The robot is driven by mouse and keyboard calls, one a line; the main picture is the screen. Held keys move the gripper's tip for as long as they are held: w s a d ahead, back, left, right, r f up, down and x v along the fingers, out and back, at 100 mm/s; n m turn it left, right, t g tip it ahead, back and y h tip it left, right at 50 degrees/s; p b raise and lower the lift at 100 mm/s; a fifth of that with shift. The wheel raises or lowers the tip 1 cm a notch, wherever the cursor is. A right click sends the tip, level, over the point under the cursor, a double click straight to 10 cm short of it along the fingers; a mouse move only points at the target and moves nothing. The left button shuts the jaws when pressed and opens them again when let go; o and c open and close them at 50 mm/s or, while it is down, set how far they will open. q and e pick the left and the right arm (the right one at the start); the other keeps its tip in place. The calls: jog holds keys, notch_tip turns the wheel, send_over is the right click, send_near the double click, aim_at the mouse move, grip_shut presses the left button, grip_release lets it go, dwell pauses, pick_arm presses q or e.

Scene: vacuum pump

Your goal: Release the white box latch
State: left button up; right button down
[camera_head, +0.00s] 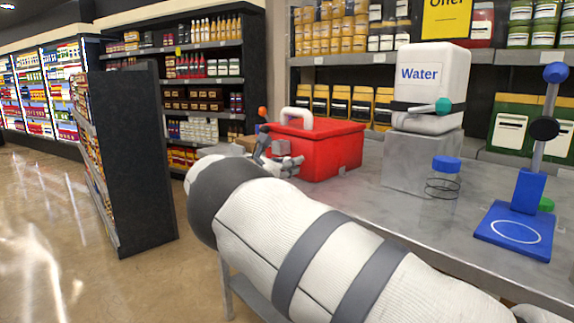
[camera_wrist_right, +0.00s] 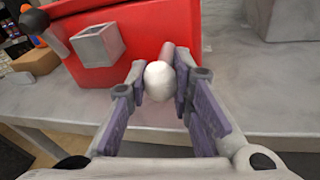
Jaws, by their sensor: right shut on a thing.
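A red box (camera_head: 335,148) with a white carrying handle (camera_head: 297,115) stands on the grey counter. Its red front also fills the top of the right wrist view (camera_wrist_right: 135,30). A white round knob (camera_wrist_right: 159,82) on a short reddish stem sticks out from the lower front of the box. My right gripper (camera_wrist_right: 159,76) is shut on this knob, one finger on each side. In the head view, my right gripper (camera_head: 284,162) is at the box's left side, partly hidden by my arm, and the knob cannot be made out there. My left gripper is not in view.
A grey bracket (camera_wrist_right: 98,45) and a dark lever with an orange tip (camera_wrist_right: 32,20) are left of the knob. A water container (camera_head: 430,85) on a grey block, a blue-capped jar (camera_head: 444,176) and a blue stand (camera_head: 515,230) occupy the counter's right side.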

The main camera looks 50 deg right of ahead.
jog(key=c, duration=1.4)
grip_release()
jog(key=v, duration=1.2)
